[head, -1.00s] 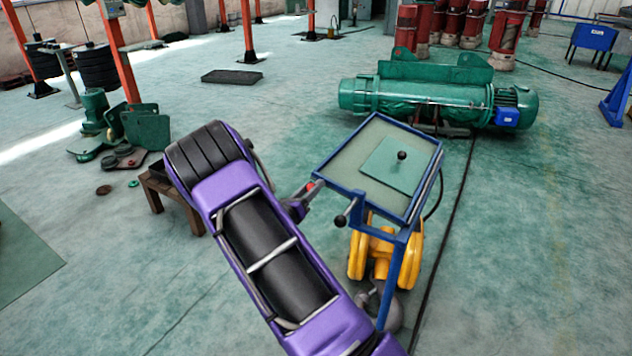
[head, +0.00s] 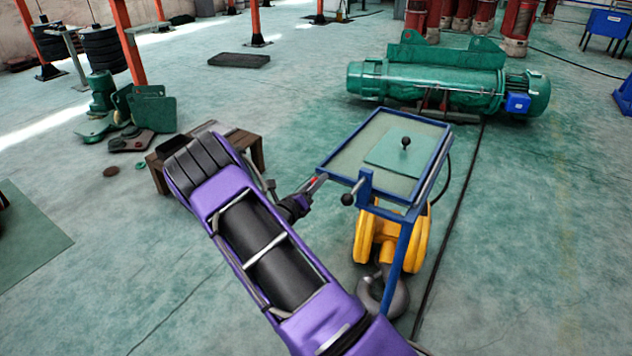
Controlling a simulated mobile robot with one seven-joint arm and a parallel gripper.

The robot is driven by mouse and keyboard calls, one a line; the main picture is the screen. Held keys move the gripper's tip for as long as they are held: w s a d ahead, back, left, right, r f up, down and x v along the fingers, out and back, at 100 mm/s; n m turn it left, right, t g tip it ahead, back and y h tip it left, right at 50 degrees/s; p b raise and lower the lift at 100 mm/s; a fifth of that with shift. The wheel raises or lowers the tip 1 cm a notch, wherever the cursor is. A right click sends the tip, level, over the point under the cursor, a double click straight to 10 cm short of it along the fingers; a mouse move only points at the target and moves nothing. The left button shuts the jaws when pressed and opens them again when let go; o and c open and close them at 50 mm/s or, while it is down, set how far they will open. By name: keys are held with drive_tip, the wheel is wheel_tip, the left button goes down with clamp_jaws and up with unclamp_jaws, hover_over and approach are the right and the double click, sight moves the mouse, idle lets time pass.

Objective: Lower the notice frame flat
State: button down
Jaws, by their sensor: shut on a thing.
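The notice frame (head: 436,150) is a blue rectangular rim around a pale grey-green panel, in the middle of the head view. It sits on a blue post and looks close to level, though a slight tilt is hard to judge. A green plate (head: 385,153) with a black knob lies on the panel. My gripper (head: 316,183) is shut at the left corner of the frame, on its rim; the exact contact is small in the picture. A lever with a black ball end (head: 348,199) sticks out just right of the gripper.
A yellow hook block (head: 363,237) with a grey hook (head: 396,300) stands beneath the frame. A green hoist (head: 430,82) lies behind. A brown wooden stool (head: 257,150) is behind my arm, left of the frame. A black cable crosses the floor at right.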

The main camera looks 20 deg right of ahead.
drive_tip(key=shift+s+a+f, duration=0.1)
drive_tip(key=shift+f, duration=0.3)
drive_tip(key=c, duration=0.7)
unclamp_jaws()
drive_tip(key=shift+o, duration=0.9)
drive_tip(key=shift+r, duration=0.15)
drive_tip(key=p+v, duration=0.1)
drive_tip(key=v, duration=1.6)
drive_tip(key=shift+a, duration=0.15)
